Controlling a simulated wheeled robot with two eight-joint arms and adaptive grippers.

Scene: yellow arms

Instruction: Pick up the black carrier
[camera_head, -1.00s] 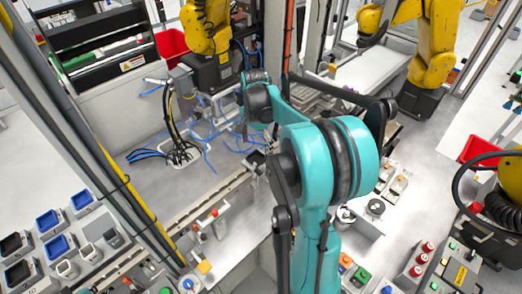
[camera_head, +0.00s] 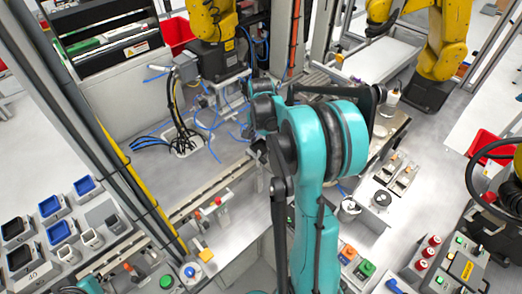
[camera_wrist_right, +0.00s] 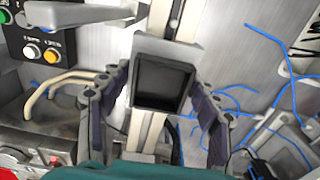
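In the right wrist view, a black carrier (camera_wrist_right: 163,87), a square box with a grey rim, sits on a pale rail. My right gripper (camera_wrist_right: 160,76) is open, with one finger on each side of the carrier. Its fingertips are close to the carrier's sides, and I cannot tell if they touch. In the head view my teal right arm hides this gripper and carrier. More black-topped carriers (camera_head: 16,229) stand in a tray at the far left. Only a teal piece of my left arm shows at the bottom left; its gripper is not visible.
Blue-topped carriers (camera_head: 51,206) and small grey ones stand beside the black ones. Blue cables (camera_wrist_right: 268,40) lie right of the rail. A button box (camera_wrist_right: 42,40) and a grey bar are at the upper left. Yellow robot arms (camera_head: 447,40) stand at the back.

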